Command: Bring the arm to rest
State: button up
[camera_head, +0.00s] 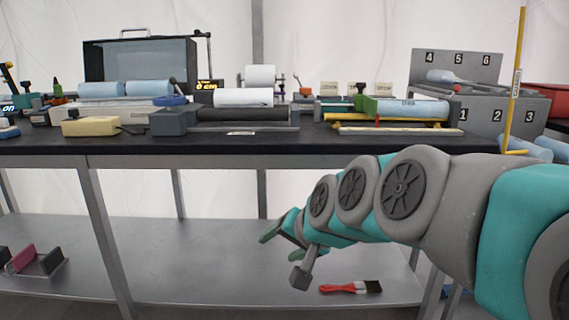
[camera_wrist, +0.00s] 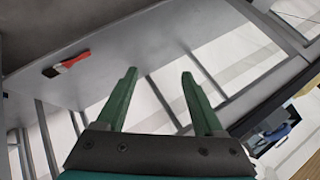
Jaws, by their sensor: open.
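My arm reaches in from the right in the head view, in front of the table and below its top. My gripper (camera_head: 283,260) hangs over the lower metal shelf (camera_head: 190,255). In the wrist view my gripper (camera_wrist: 158,75) shows two green fingers spread apart with nothing between them. It is open and empty. Both fingertips look clear of any object.
A red-handled brush (camera_head: 350,287) lies on the lower shelf. The black tabletop (camera_head: 240,145) is crowded with rollers, a grey open case (camera_head: 140,60) and a numbered grey block (camera_head: 495,115). A yellow pole (camera_head: 515,80) stands at the right. Much of the shelf is bare.

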jog(key=s+d+f+n+g+h, duration=0.1)
jog(key=s+d+f+g, duration=0.2)
jog(key=s, duration=0.6)
jog(key=s+d+f+n+g+h+p, duration=0.1)
jog(key=s+d+f+g+h, duration=0.1)
jog(key=s+d+f, duration=0.4)
jog(key=s+d+f+n+g+h, duration=0.1)
jog(key=s+d+f+g, duration=0.3)
jog(key=s, duration=0.9)
jog(key=d+f+h, duration=0.1)
jog(key=d, duration=0.1)
jog(key=shift+d+f+n+p, duration=0.3)
jog(key=shift+f+p, duration=0.05)
jog(key=shift+p, duration=0.05)
